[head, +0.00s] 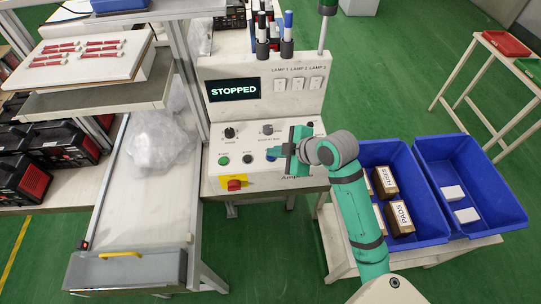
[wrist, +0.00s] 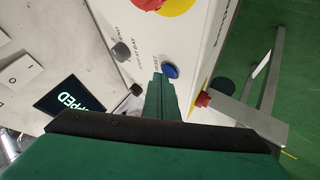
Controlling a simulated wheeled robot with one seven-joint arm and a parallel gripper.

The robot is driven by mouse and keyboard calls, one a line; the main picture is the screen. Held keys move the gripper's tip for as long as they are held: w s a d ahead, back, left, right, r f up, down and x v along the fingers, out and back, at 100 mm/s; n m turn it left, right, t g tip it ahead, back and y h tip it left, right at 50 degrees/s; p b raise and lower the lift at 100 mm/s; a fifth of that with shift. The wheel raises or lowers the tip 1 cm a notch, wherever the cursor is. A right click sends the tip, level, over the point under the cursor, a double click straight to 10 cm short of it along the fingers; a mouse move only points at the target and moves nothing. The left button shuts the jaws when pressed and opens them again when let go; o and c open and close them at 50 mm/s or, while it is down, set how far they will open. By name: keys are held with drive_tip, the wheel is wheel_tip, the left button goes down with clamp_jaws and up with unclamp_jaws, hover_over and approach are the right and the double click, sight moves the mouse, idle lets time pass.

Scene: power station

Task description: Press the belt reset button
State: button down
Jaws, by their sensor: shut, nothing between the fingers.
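The control panel (head: 215,178) has a row of green (head: 223,160), black (head: 247,158) and blue buttons. The blue button (head: 271,157) is partly hidden by my gripper (head: 275,153) in the head view. In the wrist view the blue button (wrist: 170,70) is a round cap with a small printed label beside it that I cannot read surely. My gripper (wrist: 158,78) is shut and empty, its fingertips right beside the blue button in the picture. I cannot tell whether they touch it. The display (head: 233,89) reads STOPPED.
A red and yellow switch (head: 235,183) is on the panel's front. Knobs (head: 229,132) stand behind the buttons. A belt (head: 134,210) with a clear plastic bag (head: 157,138) lies to the left. Blue bins (head: 460,187) with boxes are at right, beside my arm.

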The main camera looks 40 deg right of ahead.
sight(275, 160)
drive_tip(key=shift+r, duration=0.4)
drive_tip(key=shift+s+d+r, duration=0.1)
drive_tip(key=shift+s+r, duration=0.1)
drive_tip(key=shift+r, duration=0.05)
drive_tip(key=shift+r, duration=2.5)
drive_tip(key=shift+w, duration=0.1)
